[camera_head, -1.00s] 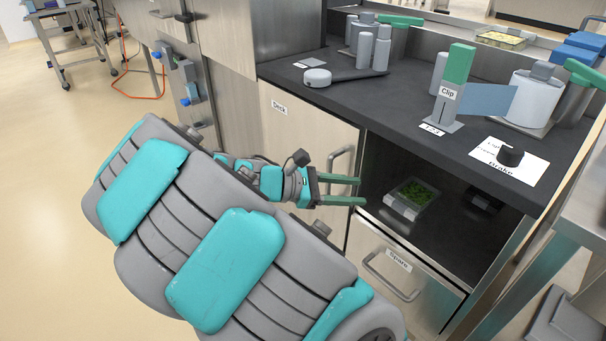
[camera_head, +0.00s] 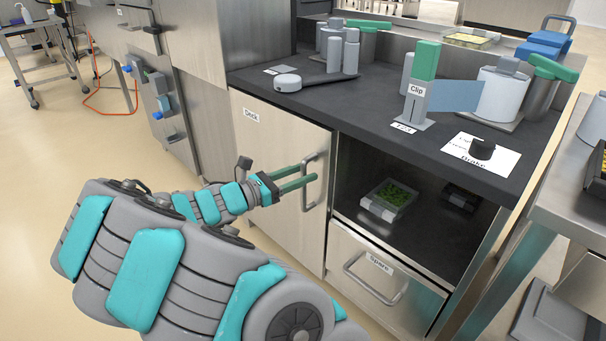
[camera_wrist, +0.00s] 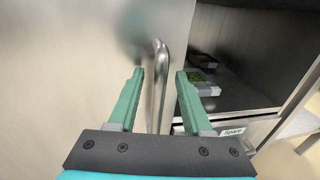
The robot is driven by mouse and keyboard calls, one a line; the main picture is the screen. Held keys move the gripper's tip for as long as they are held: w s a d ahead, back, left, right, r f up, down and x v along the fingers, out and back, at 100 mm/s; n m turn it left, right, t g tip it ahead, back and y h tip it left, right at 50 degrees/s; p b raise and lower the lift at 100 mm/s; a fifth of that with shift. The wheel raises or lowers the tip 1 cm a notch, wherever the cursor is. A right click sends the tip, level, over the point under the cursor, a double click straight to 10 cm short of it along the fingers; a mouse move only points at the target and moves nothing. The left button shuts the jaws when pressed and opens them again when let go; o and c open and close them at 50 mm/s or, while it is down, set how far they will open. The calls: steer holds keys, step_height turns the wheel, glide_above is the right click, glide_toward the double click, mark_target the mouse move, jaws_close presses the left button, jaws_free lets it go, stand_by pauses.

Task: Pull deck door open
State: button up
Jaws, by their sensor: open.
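The deck door (camera_head: 268,170) is a pale panel labelled "Deck" under the dark counter, and it looks closed. Its upright metal bar handle (camera_head: 313,182) is on the door's right side. My gripper (camera_head: 309,174) is open, its two green fingers pointing at the handle.
Right of the door is an open compartment holding a tray with green contents (camera_head: 388,200). Below it is the "Spare" drawer (camera_head: 385,280) with its own handle. The counter (camera_head: 375,110) above carries a clip stand (camera_head: 418,90) and canisters.

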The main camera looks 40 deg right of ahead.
steer(key=shift+d, duration=0.45)
steer(key=shift+c, duration=0.2)
jaws_close()
stand_by(0.9)
